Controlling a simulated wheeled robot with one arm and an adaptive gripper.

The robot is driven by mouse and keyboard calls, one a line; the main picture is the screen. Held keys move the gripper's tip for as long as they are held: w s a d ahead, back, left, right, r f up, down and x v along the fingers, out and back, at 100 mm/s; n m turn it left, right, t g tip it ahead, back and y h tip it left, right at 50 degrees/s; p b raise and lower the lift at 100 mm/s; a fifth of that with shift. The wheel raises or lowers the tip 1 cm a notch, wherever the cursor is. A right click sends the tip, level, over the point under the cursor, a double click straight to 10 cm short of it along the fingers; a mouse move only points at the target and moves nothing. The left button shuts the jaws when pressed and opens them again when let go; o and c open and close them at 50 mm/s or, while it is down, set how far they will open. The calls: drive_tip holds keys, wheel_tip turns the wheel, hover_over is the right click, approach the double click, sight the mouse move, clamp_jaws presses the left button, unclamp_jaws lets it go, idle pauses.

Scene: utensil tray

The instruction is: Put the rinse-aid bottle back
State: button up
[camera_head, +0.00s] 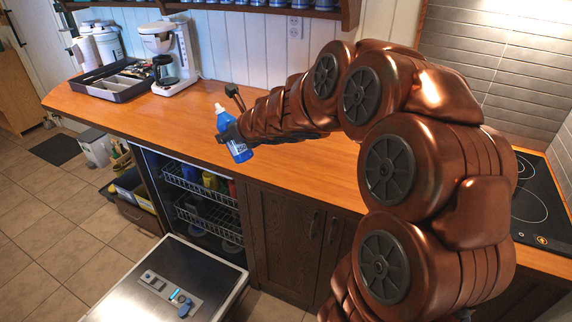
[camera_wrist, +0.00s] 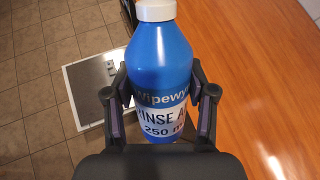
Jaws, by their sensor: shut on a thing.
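The rinse-aid bottle (camera_wrist: 160,75) is blue with a white cap and a white label, and it fills the middle of the wrist view. My gripper (camera_wrist: 162,108) is shut on it, one finger on each side of its body. In the head view the bottle (camera_head: 238,150) is held near the front edge of the wooden counter, above the dishwasher side. My gripper (camera_head: 231,135) covers part of it there. Whether its base touches the counter cannot be told.
The dishwasher door (camera_head: 168,283) is folded down, with racks (camera_head: 200,187) of dishes inside. A utensil tray (camera_head: 110,80) and a coffee maker (camera_head: 172,60) stand at the counter's far left. The counter (camera_head: 200,108) between them and my gripper is clear. A stove (camera_head: 535,205) is at right.

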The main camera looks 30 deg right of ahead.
drive_tip(key=shift+d+f+b, duration=0.25)
drive_tip(key=shift+d+b, duration=0.1)
drive_tip(key=s+d+f+n+t+y+b, duration=0.1)
drive_tip(key=s+d+f+t+y+b, duration=0.3)
drive_tip(key=d+b, duration=0.4)
drive_tip(key=s+d+f+t+y+b, duration=0.1)
drive_tip(key=s+d+f+b, duration=0.3)
drive_tip(key=s+d+b, duration=0.45)
drive_tip(key=w+f+p, duration=0.1)
drive_tip(key=w, duration=0.4)
drive_tip(key=w+d+f+p, duration=0.1)
drive_tip(key=w+f, duration=0.1)
drive_tip(key=w, duration=0.4)
drive_tip(key=w+d+f+p, duration=0.1)
drive_tip(key=w, duration=0.5)
drive_tip(key=shift+d+f, duration=0.2)
drive_tip(key=shift+d, duration=0.05)
drive_tip(key=shift+f+b, duration=0.2)
drive_tip(key=shift+b, duration=0.25)
drive_tip(key=o, duration=1.3)
